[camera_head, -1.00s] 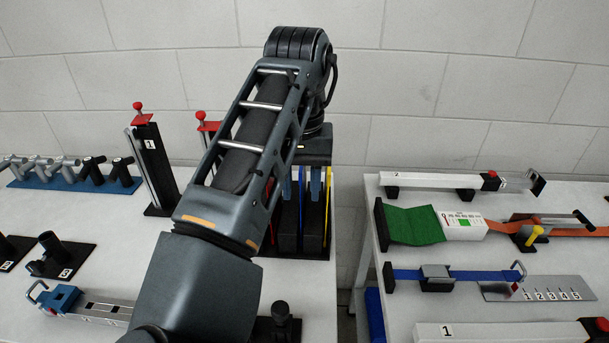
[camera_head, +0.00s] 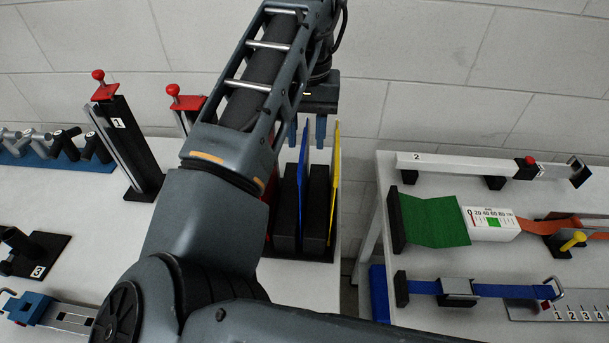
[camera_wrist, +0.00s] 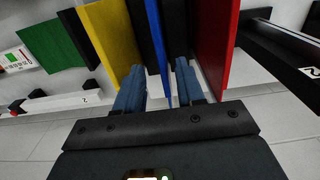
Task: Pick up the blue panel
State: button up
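The blue panel (camera_head: 302,172) stands upright in a black holder (camera_head: 287,225) on the left table, beside a yellow panel (camera_head: 335,165). My gripper (camera_head: 307,142) is above the holder, pointing down, with its two blue fingers apart. In the wrist view, the blue panel (camera_wrist: 157,45) shows edge-on in the gap between the open fingers of my gripper (camera_wrist: 160,68). There are visible gaps on both sides, so the panel is not clamped. The yellow panel (camera_wrist: 110,35) lies outside one finger and a red panel (camera_wrist: 214,45) outside the other. The lower part of the blue panel is hidden.
A black stand with a red knob (camera_head: 130,150) is left of the holder. A blue rack (camera_head: 60,160) is farther left. The right table (camera_head: 385,160), with a green strap (camera_head: 432,220), stands across a gap. A wall is close behind.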

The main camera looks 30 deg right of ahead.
jog(key=f+b, duration=0.1)
jog(key=f, duration=0.1)
jog(key=f+b, duration=0.3)
jog(key=f, duration=0.1)
jog(key=shift+w+a, duration=0.1)
jog(key=shift+w, duration=0.15)
jog(key=shift+r, duration=0.1)
jog(key=shift+c, duration=0.3)
grip_shut()
